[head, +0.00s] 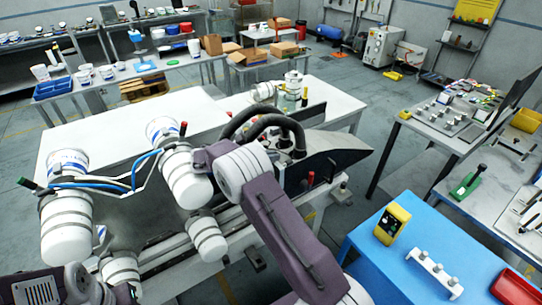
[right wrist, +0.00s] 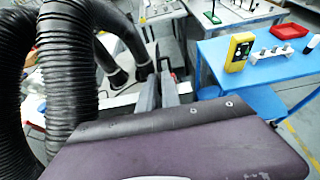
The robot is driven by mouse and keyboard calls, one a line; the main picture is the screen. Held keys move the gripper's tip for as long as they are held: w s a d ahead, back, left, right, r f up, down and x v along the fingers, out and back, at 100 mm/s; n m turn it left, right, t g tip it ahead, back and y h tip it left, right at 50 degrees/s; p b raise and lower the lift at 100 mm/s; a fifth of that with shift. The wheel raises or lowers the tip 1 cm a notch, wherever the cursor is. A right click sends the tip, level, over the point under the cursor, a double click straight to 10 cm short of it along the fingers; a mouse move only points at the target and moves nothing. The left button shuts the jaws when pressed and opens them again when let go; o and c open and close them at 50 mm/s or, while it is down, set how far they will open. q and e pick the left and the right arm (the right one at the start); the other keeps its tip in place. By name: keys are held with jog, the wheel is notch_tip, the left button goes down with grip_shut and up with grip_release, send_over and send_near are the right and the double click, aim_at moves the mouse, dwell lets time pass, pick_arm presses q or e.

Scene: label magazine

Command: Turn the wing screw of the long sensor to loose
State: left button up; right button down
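A labelling machine with thick black hoses (head: 265,123) stands at the middle of the head view. I cannot pick out the long sensor or its wing screw in either view; hoses and my right arm cover part of the machine. My right arm (head: 278,220) reaches up to the machine beside the hoses. In the right wrist view its two grey fingers (right wrist: 158,82) stand apart with a narrow gap, and I see nothing clearly held. The black hoses (right wrist: 68,85) rise close at the left of these fingers. My left gripper cannot be made out.
A blue table (head: 405,277) at the lower right carries a yellow device (head: 391,224), a bracket with knobs (head: 434,272) and a red tray (head: 515,289). A dark angled plate (head: 335,160) is close to the right of the hoses. Floor between the tables is open.

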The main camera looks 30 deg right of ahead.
jog(key=shift+n+t, duration=0.3)
jog(key=shift+s+f+n+t+y+b, duration=0.15)
jog(key=shift+n+t+y+b, duration=0.15)
jog(key=shift+n+t+b, duration=0.8)
jog(key=n+t+y+b, duration=0.2)
jog(key=n+t+b, duration=0.1)
jog(key=b, duration=0.3)
jog(key=d+n+t+y+b, duration=0.1)
jog(key=n+t+y+b, duration=0.2)
jog(key=b, duration=0.3)
jog(key=s+n+t+y+b, duration=0.1)
jog(key=n+t+y+b, duration=0.2)
jog(key=b, duration=0.4)
jog(key=shift+d+n, duration=0.15)
jog(key=shift+n, duration=0.55)
jog(key=shift+n+y+b, duration=0.4)
jog(key=shift+y+b, duration=0.15)
jog(key=shift+y, duration=0.05)
jog(key=shift+r+n+y+b, duration=0.25)
jog(key=shift+n+y+b, duration=0.05)
jog(key=shift+y+b, duration=0.1)
jog(key=c, duration=1.6)
grip_release()
jog(key=shift+c, duration=0.2)
jog(key=shift+o, duration=0.5)
